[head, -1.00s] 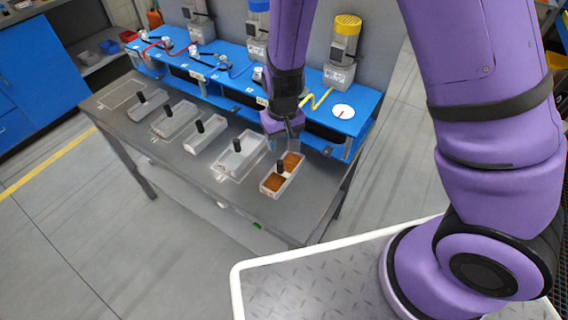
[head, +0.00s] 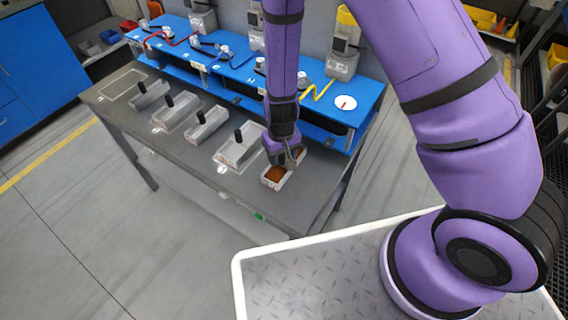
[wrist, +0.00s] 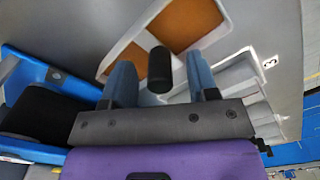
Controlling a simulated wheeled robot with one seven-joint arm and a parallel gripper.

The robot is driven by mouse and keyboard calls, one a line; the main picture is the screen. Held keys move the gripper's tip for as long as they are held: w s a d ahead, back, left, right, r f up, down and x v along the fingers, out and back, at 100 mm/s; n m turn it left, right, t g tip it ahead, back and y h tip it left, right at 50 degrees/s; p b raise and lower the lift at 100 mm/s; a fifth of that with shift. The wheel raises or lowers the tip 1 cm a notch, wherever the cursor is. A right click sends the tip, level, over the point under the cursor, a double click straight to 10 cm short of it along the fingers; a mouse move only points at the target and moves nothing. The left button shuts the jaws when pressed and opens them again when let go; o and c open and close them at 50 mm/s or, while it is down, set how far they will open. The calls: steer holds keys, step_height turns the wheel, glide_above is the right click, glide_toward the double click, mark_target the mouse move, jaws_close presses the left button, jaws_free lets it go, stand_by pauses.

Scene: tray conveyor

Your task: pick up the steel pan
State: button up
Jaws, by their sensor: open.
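A pale grey pan (head: 275,184) with brown fill in its compartments sits at the near right end of the dark table. In the wrist view the pan (wrist: 147,40) shows two brown-filled parts and an upright black handle (wrist: 160,70). My gripper (head: 291,156) is over this pan and hides its handle and far part in the head view. In the wrist view my gripper (wrist: 161,82) is open, with one blue-grey finger on each side of the handle. Gaps show between handle and fingers. The pictures do not settle whether this pan is steel.
Several similar grey pans with black handles stand in a row to the left, the nearest one (head: 235,152) close by. A blue bench (head: 345,118) with grey machines runs behind the table (head: 225,187). My arm comes in from the upper right.

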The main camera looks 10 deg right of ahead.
steer(key=shift+f, duration=0.55)
jaws_close()
steer(key=shift+r, duration=0.15)
